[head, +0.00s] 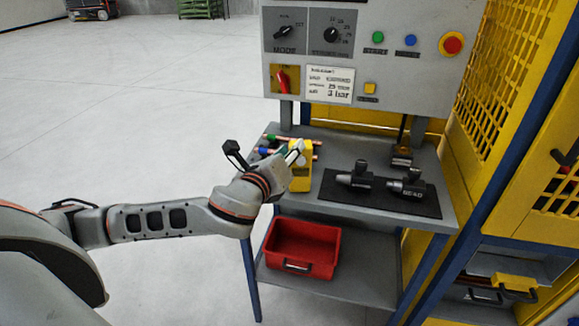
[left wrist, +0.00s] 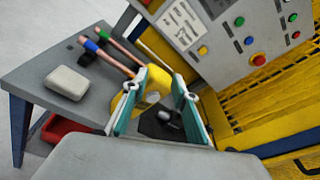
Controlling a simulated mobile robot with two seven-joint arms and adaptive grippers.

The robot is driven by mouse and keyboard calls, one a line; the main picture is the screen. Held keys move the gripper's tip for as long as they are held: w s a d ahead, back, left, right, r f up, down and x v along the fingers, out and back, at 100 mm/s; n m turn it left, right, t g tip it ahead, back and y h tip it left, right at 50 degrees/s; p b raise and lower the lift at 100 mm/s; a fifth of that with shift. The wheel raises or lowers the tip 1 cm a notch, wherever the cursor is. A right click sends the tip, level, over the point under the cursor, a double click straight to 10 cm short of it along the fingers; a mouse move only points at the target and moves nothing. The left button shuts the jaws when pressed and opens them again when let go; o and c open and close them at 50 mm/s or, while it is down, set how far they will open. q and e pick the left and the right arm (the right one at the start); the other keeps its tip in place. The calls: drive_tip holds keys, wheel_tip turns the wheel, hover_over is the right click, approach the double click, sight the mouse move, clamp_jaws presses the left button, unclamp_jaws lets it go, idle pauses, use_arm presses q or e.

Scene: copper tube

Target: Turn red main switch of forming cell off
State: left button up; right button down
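The red main switch (head: 282,80) sits on a yellow plate at the lower left of the grey control panel (head: 420,85); its red handle stands slightly tilted from upright. My left gripper (head: 293,153) is over the bench, below the switch and apart from it. In the left wrist view the two teal-padded fingers of the left gripper (left wrist: 160,86) are spread, with nothing held. A yellow block (left wrist: 157,88) shows beyond and between them. In that view only a bit of yellow and red shows at the top edge, so the switch is mostly cut off. My right gripper is not in view.
Copper tubes (left wrist: 122,52) with coloured ends lie on the bench beside a pale box (left wrist: 67,83). A dark mat (head: 395,199) carries black tools. A red bin (head: 302,248) is on the lower shelf. Yellow mesh guarding (head: 505,55) stands right of the panel.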

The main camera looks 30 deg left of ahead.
use_arm(q)
drive_tip(key=shift+s+d+f+n, duration=0.7)
drive_tip(key=shift+s+d+f, duration=0.05)
drive_tip(key=shift+s+f, duration=0.05)
drive_tip(key=shift+f, duration=0.1)
